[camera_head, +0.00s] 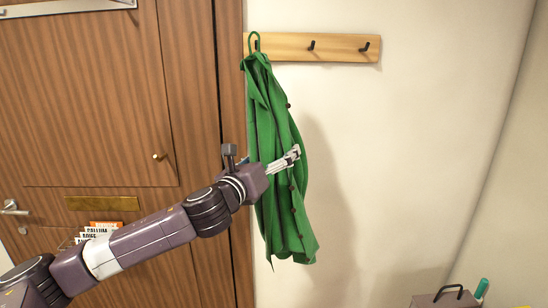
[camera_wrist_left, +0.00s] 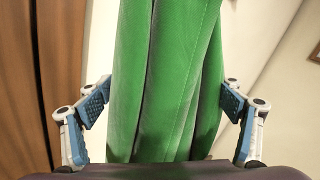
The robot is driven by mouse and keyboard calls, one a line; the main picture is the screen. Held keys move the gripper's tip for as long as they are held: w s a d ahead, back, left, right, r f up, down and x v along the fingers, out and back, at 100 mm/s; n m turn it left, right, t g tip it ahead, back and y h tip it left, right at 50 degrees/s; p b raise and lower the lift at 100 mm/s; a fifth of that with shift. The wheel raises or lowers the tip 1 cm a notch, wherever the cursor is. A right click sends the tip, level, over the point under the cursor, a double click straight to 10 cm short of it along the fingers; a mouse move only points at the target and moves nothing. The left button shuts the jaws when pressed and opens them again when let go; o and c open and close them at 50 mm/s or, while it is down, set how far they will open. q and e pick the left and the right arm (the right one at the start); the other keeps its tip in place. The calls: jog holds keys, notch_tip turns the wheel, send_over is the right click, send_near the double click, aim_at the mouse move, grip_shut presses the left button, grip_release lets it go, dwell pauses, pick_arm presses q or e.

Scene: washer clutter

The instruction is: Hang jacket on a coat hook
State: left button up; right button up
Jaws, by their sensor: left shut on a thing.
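The green jacket (camera_head: 279,175) hangs upright in front of the wall, below the left end of the wooden coat rack (camera_head: 335,48). Its collar loop (camera_head: 253,36) is at the leftmost hook, whose dark tip shows inside the loop. I cannot tell whether the loop bears on the hook. My left gripper (camera_head: 283,161) is shut on the jacket at mid-height. In the left wrist view, the green cloth (camera_wrist_left: 165,80) fills the space between the two blue-padded fingers. My right gripper is not in view.
The middle hook (camera_head: 311,46) and right hook (camera_head: 364,48) are empty. A wooden door (camera_head: 80,100) with a brass letter slot (camera_head: 101,203) stands at left. A dark box with a handle (camera_head: 445,298) is at the bottom right. The wall right of the jacket is clear.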

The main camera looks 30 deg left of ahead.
pick_arm(q)
jog(key=shift+d+r+p, duration=0.2)
jog(key=shift+p, duration=0.1)
jog(key=shift+w, duration=0.2)
jog(key=shift+w+a+f+p, duration=0.1)
jog(key=shift+w+a+p, duration=0.25)
jog(key=shift+w+a, duration=0.2)
jog(key=shift+w+a+f+p, duration=0.1)
jog(key=shift+w+a+p, duration=0.3)
jog(key=shift+w, duration=0.4)
jog(key=shift+w+a+f+p, duration=0.1)
jog(key=shift+w+a+p, duration=0.25)
jog(key=shift+w, duration=0.4)
jog(key=w+a+f, duration=0.2)
jog(key=w+a, duration=0.1)
jog(key=w, duration=0.2)
jog(key=shift+w+a+f+p, duration=0.15)
jog(key=shift+a+f+p, duration=0.05)
jog(key=shift+f+p, duration=0.15)
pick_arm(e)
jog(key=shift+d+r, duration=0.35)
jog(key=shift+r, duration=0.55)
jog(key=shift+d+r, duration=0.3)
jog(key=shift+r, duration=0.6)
